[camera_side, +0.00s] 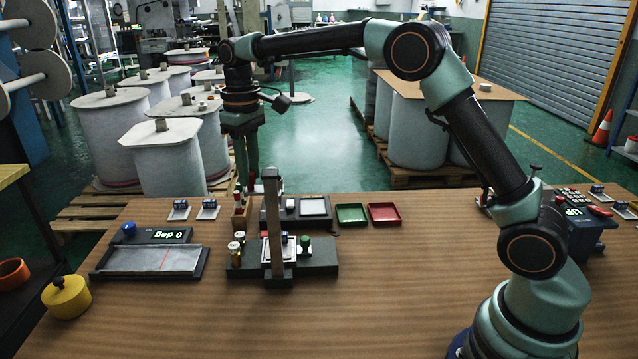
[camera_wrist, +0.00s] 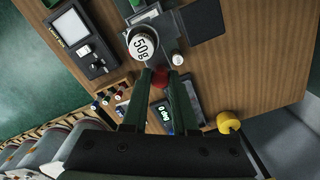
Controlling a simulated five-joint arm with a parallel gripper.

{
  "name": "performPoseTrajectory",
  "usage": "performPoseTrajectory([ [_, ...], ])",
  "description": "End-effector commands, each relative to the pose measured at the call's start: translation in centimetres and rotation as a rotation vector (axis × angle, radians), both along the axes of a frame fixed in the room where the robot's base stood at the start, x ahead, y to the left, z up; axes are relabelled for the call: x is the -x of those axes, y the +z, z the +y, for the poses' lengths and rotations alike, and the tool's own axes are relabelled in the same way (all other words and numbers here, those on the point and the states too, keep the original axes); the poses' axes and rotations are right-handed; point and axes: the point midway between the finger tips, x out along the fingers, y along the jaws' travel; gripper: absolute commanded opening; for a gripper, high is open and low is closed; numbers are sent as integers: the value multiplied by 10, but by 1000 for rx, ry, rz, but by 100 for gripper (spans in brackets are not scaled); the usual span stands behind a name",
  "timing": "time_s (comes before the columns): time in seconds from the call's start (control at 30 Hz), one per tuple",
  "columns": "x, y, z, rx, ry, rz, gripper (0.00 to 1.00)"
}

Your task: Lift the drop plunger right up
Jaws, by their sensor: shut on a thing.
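My gripper (camera_side: 246,186) points down just left of the upright post (camera_side: 272,222) of the dark drop stand (camera_side: 312,262). In the wrist view, its fingers (camera_wrist: 158,84) close in on a small red knob (camera_wrist: 157,75), which I take to be the top of the drop plunger. The fingers are shut on it. The lower part of the plunger is hidden, and I cannot tell how high it is raised. A white disc marked 50g (camera_wrist: 142,45) shows just beyond the knob in the wrist view.
A wooden rack (camera_side: 240,218) with small coloured-top items stands close by the gripper. Green (camera_side: 352,214) and red (camera_side: 384,213) trays lie behind right. The table's front middle is clear.

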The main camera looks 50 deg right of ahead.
Motion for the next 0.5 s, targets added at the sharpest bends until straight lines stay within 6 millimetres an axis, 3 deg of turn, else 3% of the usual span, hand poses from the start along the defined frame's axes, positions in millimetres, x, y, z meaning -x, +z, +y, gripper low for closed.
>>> performPoseTrajectory([
  [0.07,-1,5,0,0,0,-5,0],
  [0.1,-1,6,0,0,0,-5,34],
  [0.17,-1,5,0,0,0,-4,52],
  [0.5,-1,6,0,-1,0,-2,52],
])
